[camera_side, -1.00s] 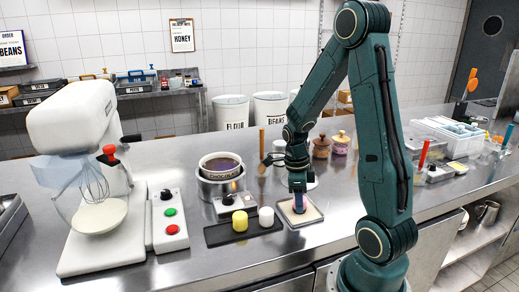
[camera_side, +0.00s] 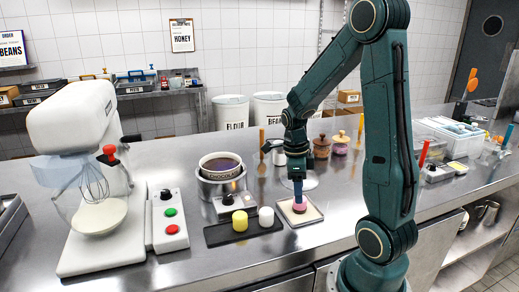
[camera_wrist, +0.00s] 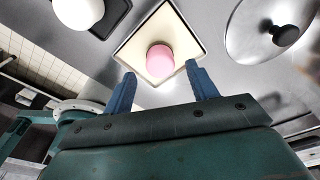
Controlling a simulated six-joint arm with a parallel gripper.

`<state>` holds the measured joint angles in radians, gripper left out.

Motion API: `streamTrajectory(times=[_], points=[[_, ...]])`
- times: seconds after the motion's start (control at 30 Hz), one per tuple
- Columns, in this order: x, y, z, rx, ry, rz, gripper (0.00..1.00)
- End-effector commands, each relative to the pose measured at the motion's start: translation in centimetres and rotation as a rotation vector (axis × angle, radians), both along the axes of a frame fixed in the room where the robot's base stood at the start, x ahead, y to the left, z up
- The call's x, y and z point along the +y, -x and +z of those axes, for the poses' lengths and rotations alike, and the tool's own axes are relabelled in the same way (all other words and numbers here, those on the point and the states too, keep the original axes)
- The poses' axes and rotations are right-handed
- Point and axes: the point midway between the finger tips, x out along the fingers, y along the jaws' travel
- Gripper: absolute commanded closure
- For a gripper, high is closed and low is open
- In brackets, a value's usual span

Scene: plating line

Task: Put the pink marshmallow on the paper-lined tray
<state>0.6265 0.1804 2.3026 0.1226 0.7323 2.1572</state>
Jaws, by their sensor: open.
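The pink marshmallow (camera_wrist: 160,58) sits upright on the paper-lined tray (camera_wrist: 134,52), near the middle of its pale lining. In the side view the marshmallow (camera_side: 299,208) shows on the tray (camera_side: 313,213), just below my fingers. My gripper (camera_wrist: 158,90) is open and empty, its two blue fingers spread apart on the near side of the marshmallow. In the side view my gripper (camera_side: 298,196) is directly above the marshmallow.
A dark board (camera_side: 216,237) left of the tray holds a yellow marshmallow (camera_side: 240,221) and a white one (camera_side: 266,217). A chocolate pot (camera_side: 221,170) stands behind them. A metal lid with a black knob (camera_wrist: 285,33) lies beside the tray. Bare counter lies in front.

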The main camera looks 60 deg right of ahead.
Motion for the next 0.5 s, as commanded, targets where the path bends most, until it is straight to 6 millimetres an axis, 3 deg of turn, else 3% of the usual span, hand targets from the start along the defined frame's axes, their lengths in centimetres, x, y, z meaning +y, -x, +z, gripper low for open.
streamTrajectory(times=[0.3,0.5], points=[[0.1,-0.6,5.0,-0.004,0.003,-0.001,0.42],[0.2,-0.9,7.2,-0.002,0.002,0.000,0.42]])
